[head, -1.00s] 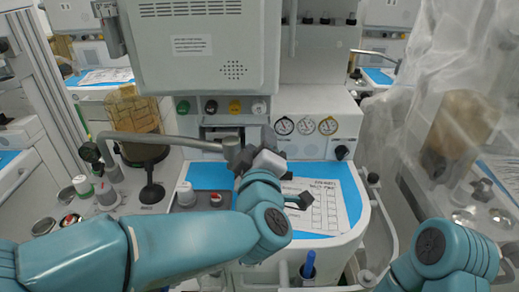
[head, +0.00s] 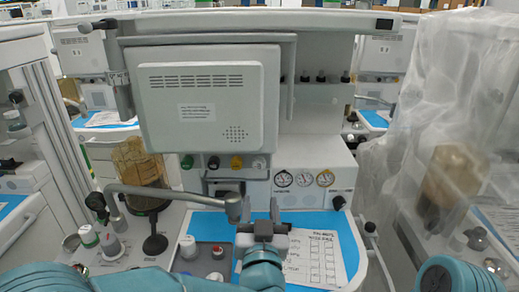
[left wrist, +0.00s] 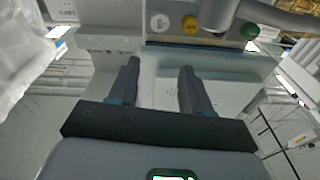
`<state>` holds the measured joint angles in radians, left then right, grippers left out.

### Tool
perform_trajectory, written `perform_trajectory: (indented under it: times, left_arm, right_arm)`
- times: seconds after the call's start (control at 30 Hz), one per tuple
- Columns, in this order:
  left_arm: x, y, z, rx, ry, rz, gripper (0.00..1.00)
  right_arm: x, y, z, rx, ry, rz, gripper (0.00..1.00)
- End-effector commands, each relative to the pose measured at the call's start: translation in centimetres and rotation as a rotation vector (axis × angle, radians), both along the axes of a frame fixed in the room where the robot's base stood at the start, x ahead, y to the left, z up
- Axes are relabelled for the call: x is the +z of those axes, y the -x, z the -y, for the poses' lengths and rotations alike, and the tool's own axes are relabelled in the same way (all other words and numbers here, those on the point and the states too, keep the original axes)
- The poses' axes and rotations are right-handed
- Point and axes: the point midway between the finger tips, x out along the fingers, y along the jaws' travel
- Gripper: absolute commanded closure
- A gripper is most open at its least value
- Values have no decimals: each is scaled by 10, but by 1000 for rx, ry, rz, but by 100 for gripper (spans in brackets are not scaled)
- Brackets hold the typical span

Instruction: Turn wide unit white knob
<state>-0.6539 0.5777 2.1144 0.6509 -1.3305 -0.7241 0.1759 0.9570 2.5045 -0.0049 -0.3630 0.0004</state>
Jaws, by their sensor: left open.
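The white knob (head: 259,163) is at the right end of a row of round knobs on the wide unit's front, below the grey monitor box (head: 210,110). It also shows in the left wrist view (left wrist: 160,22), beyond and roughly between the fingertips. My left gripper (head: 261,208) is open, its fingers pointing toward the panel below the white knob. In the left wrist view the open jaws (left wrist: 160,66) are empty and apart from the knob. At the lower right only a teal part of my right arm shows; its gripper is out of view.
A yellow knob (head: 236,162), a black knob (head: 213,163) and a green knob (head: 187,162) sit left of the white one. A grey pipe arm (head: 170,194) reaches close to my left gripper. Gauges (head: 304,179) are at the right. A blue worktop (head: 345,230) with a paper lies below.

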Motion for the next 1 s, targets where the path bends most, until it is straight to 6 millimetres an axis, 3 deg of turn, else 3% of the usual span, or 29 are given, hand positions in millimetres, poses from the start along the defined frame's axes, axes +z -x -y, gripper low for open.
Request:
perform_trajectory:
  times: [0.03, 0.23, 0.43, 0.57, 1.0]
  left_arm:
    - [14, 0, 1, -1, -70, -19, 52]
    - [6, 1, 3, -18, -195, -96, 52]
    - [2, -4, -1, -11, -205, -124, 52]
    - [1, -18, -2, -8, -203, -124, 52]
    - [3, -120, -2, -9, -202, -123, 52]
  right_arm:
    - [34, 0, 0, 0, 0, 0, 60]
    - [87, 0, 0, 0, 0, 0, 60]
    - [98, 0, 0, 0, 0, -1, 60]
    - [101, 0, 0, 0, 0, -1, 60]
    - [130, 0, 0, 0, 0, -1, 60]
